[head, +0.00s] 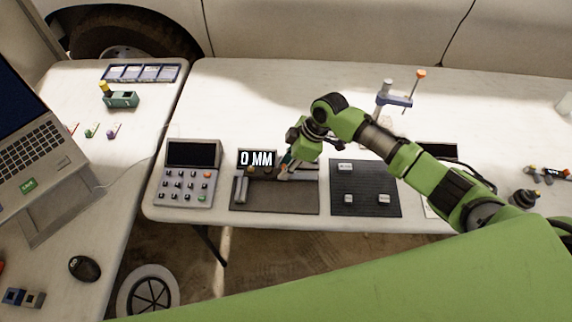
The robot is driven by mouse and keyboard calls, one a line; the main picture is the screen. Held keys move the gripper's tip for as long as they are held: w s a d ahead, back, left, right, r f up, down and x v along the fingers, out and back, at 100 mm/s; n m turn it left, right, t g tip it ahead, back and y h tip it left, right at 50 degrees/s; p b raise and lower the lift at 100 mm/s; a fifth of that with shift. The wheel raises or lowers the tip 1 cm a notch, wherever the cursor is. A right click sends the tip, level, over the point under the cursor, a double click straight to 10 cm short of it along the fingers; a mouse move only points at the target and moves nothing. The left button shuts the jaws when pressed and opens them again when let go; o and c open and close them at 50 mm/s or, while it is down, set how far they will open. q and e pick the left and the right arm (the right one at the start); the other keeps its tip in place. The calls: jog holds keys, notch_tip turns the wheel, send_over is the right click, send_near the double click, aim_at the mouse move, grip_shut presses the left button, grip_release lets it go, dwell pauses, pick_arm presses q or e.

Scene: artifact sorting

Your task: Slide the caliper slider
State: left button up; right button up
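The caliper station (275,203) lies near the front edge of the white table, with a dark base. Its display (257,158) reads 0 MM. A grey upright jaw or block (240,189) stands at its left side. My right gripper (288,168) is over the station's back right part, just right of the display. A small teal and light piece shows at its fingertips; whether this is the slider or part of the gripper I cannot tell. The finger gap is too small to see. My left gripper is not in view.
A keypad device (187,175) stands left of the station. A dark mat (365,195) with small grey blocks lies to the right. A blue-grey stand with an orange knob (394,98) is behind my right arm. The table's back left is clear.

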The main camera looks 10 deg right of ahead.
grip_shut()
jog(key=d, duration=0.2)
jog(key=s+d+p, duration=0.1)
jog(key=d, duration=0.1)
jog(key=s+d, duration=0.1)
jog(key=d, duration=0.2)
jog(key=shift+s+d+p, duration=0.1)
jog(key=shift+p, duration=0.25)
jog(key=shift+a, duration=0.25)
jog(key=o, duration=0.6)
grip_release()
jog(key=shift+w+a, duration=0.15)
jog(key=shift+w, duration=0.05)
jog(key=shift+d+r, duration=0.15)
jog(key=shift+d, duration=0.1)
jog(key=v, duration=1.1)
jog(key=shift+s+d+r, duration=0.2)
jog(key=shift+r, duration=0.15)
